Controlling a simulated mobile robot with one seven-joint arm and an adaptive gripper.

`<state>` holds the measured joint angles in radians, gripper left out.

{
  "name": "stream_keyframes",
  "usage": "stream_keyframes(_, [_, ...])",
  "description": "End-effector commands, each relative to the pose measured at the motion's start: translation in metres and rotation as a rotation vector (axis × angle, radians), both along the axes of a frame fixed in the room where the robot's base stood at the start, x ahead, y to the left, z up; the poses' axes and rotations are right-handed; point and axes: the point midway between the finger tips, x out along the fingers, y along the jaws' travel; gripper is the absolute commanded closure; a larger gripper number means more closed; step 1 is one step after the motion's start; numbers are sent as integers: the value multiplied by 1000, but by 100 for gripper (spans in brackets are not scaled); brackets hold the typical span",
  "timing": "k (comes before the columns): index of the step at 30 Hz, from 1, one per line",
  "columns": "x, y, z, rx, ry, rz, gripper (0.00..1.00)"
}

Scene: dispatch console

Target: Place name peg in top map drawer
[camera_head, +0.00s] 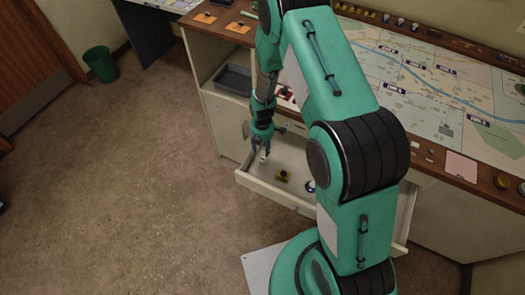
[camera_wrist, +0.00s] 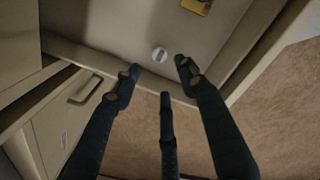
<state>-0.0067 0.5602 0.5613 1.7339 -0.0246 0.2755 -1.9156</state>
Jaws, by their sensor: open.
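The open drawer (camera_head: 272,192) is pulled out below the console top, and its pale floor also shows in the wrist view (camera_wrist: 105,22). My gripper (camera_head: 262,150) points down over the drawer's left end, fingers spread and empty. In the wrist view a small white round piece (camera_wrist: 159,54), which may be the name peg, lies on the drawer floor just beyond my open fingertips (camera_wrist: 158,68). The fingers look apart from it. A yellow and black object (camera_head: 283,175) lies farther along the drawer floor and is cut off in the wrist view (camera_wrist: 196,5).
A round white and dark item (camera_head: 310,186) lies in the drawer beside my arm, which hides much of the right side. A dark tray (camera_head: 234,79) sits on the open shelf at left. The map desk (camera_head: 430,90) is above. The floor at left is clear except for a green bin (camera_head: 100,64).

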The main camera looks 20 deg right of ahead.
Motion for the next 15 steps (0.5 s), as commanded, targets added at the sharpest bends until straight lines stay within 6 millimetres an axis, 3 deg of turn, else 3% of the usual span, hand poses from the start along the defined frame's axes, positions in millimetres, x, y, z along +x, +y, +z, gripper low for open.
stream_keyframes(15, [0, 0, 6, 0, 0, 0, 58])
